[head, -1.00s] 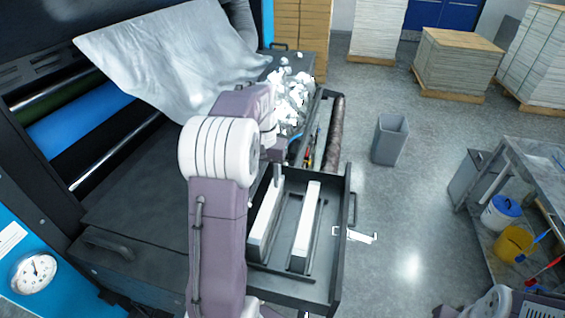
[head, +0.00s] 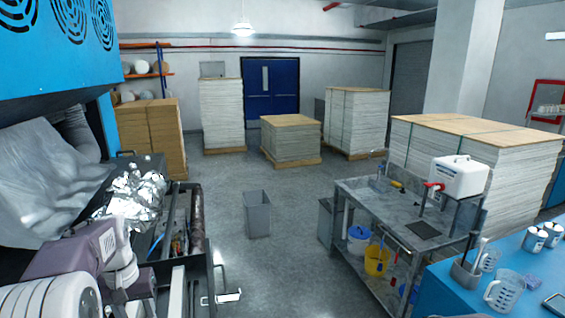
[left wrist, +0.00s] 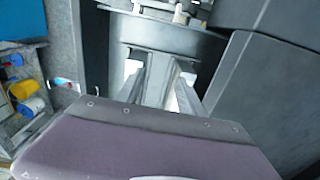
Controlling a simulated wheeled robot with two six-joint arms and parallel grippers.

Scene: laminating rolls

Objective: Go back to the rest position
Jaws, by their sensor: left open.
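My left arm, purple with white joints, comes in at the lower left of the head view, in front of the dark machine (head: 25,265) and beside its drawer (head: 208,285). Its fingertips are not clear there. In the left wrist view my left gripper (left wrist: 160,78) is open, its two fingers apart, with nothing seen held between them. Dark panels lie beyond and to the right of it. My right gripper is in neither view.
Crumpled foil (head: 135,195) lies on the machine's ledge. A grey bin (head: 257,213) stands on the floor. A grey cart (head: 350,190) and a blue table (head: 440,285) are at the right. Paper stacks (head: 290,140) stand at the back.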

